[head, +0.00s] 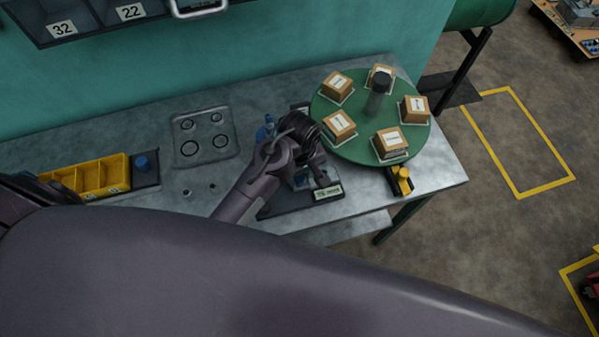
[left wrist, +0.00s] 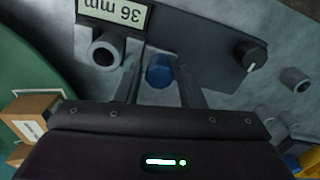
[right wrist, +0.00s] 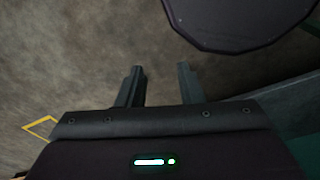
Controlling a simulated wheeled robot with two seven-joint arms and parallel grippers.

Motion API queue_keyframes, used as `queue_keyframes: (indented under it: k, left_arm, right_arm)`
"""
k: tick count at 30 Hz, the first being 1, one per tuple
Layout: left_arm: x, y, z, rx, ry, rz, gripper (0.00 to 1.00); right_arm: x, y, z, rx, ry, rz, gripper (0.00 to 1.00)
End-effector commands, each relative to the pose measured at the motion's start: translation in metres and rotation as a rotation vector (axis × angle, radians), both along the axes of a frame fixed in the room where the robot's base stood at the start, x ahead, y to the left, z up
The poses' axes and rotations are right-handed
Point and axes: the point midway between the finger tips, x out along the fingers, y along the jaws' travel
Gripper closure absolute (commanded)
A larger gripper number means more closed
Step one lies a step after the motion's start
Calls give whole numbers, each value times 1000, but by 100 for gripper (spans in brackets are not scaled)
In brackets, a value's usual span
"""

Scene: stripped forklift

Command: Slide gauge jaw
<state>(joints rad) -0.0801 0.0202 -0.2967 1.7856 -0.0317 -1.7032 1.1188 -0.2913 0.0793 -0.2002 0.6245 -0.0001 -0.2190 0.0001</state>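The gauge is a dark plate (head: 285,203) on the front of the bench, with a white label (head: 328,193) at its right end. In the left wrist view the label (left wrist: 115,10) reads 36 mm. That view also shows a grey hollow cylinder (left wrist: 104,52), a blue knob (left wrist: 159,70) and a black knob (left wrist: 250,56) with a white mark. My left gripper (left wrist: 160,82) is open over the gauge. The blue knob shows between its fingertips, with gaps on both sides. My right gripper (right wrist: 160,78) is open and empty over the floor.
A green turntable (head: 356,150) with several labelled boxes stands close right of my left gripper. A dark post (head: 377,93) rises from it. A yellow-and-black device (head: 400,179) sits at the bench edge. A grey tray (head: 205,137) and yellow bins (head: 92,178) lie left.

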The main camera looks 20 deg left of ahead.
Motion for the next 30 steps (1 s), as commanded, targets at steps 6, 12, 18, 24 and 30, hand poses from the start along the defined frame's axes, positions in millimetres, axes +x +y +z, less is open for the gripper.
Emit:
queue_keyframes:
  k: [6, 12, 18, 24, 30]
  left_arm:
    - [0, 0, 0, 0, 0, 0, 93]
    - [0, 0, 0, 0, 0, 0, 100]
    - [-11, 16, -1, 0, 1, 4, 100]
    - [-17, 26, 0, 1, 1, 1, 100]
    - [-17, 27, 0, 3, 3, 2, 67]
  right_arm:
    - [-13, 0, -1, -1, 18, 0, 66]
    - [-14, -1, -1, -1, 20, 0, 66]
    - [-13, -1, -1, -1, 18, 0, 66]
    - [-11, -1, -1, -1, 16, 0, 66]
    - [-10, -1, -1, -1, 15, 0, 66]
